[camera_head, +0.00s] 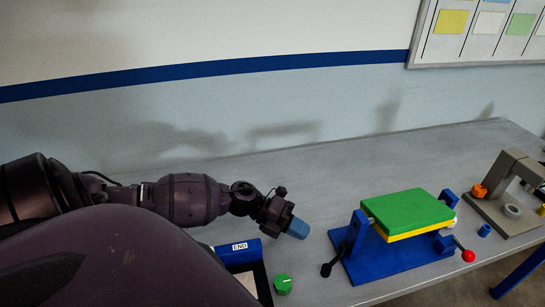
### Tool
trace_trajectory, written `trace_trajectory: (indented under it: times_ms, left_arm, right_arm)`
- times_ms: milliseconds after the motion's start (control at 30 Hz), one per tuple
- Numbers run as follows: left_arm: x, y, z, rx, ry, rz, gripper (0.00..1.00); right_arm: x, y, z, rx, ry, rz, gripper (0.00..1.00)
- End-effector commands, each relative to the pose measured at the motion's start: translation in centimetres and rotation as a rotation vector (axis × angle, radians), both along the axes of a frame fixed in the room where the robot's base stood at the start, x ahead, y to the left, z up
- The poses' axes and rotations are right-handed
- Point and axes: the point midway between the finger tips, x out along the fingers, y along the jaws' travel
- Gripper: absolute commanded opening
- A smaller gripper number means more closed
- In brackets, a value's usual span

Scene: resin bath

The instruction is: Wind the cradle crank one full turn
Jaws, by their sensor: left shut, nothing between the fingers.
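The cradle (385,268) is a blue stand on the table, with a green and yellow block (408,212) held between its uprights. A dark handle with a black knob (326,270) sticks out at its left side. A lever with a red ball (468,256) sticks out at its right side. I cannot tell for sure which of the two is the crank. My left gripper (298,229) is shut and empty, its blue tips left of the cradle and apart from it. My right gripper is not in view.
A blue box marked END (238,251) and a green knob (282,284) are at the front, left of the cradle. A grey stand (515,205) with an orange part (479,191) is at the right, near a small blue ring (484,230). The table behind the cradle is clear.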

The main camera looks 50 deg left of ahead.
Motion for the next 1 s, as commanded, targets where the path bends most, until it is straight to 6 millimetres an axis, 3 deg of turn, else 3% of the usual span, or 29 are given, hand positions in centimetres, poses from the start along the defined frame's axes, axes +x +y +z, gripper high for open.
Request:
trace_trajectory:
  times_ms: [200,433,1000]
  left_arm:
    - [1.6,-3.4,-0.9,-0.002,-0.003,-0.001,0.00]
    - [2.7,-5.9,-0.9,0.000,-0.002,-0.001,0.00]
    - [3.1,-6.7,-1.1,0.001,-0.001,-0.003,0.00]
  right_arm:
    - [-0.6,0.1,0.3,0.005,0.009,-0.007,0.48]
    - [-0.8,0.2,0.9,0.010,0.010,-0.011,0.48]
    - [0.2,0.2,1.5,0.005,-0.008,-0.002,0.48]
